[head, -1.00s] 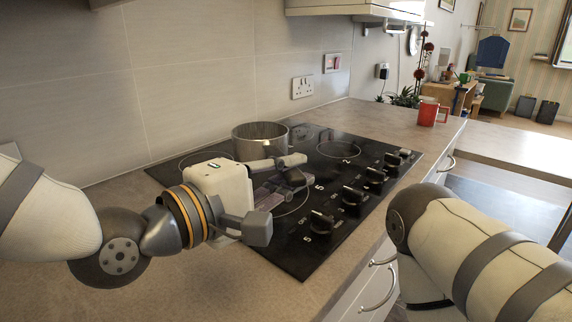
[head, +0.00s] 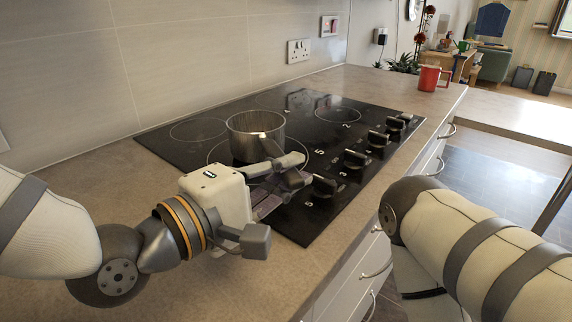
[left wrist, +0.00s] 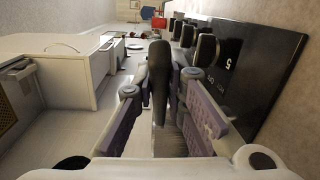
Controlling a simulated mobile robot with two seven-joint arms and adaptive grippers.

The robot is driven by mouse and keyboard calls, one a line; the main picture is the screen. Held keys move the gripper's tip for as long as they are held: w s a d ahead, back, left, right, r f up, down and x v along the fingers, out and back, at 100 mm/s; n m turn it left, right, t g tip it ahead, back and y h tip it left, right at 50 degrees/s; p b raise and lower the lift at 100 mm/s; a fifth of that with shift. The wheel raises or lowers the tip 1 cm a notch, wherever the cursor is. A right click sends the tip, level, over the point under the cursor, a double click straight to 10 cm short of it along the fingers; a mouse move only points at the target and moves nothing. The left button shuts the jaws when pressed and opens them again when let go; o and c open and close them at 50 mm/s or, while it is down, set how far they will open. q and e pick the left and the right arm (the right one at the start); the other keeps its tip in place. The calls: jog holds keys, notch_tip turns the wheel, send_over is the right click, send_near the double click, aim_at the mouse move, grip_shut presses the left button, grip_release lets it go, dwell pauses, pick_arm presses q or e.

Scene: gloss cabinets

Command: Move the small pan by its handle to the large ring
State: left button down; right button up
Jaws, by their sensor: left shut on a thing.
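The small metal pan (head: 256,138) is upright at the left part of the black hob (head: 190,155). The large ring (head: 211,152) shows as a thin circle around and below the pan; I cannot tell if the pan's base touches the glass. My left gripper (head: 293,170) is in front of the pan, shut on its handle.
Several black knobs (head: 355,159) line the hob's front right side, close to my left fingers. Empty rings lie at the back left (head: 198,130) and back right (head: 338,115). A red mug (head: 429,78) stands on the counter beyond the hob.

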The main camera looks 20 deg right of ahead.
pick_arm(q)
jog(key=shift+f, duration=0.45)
dwell(0.4)
jog(key=c, duration=1.6)
grip_release()
jog(key=shift+o, duration=0.2)
jog(key=shift+f, duration=0.1)
jog(key=v, duration=0.7)
jog(key=shift+a, duration=0.1)
jog(key=shift+s+a, duration=0.15)
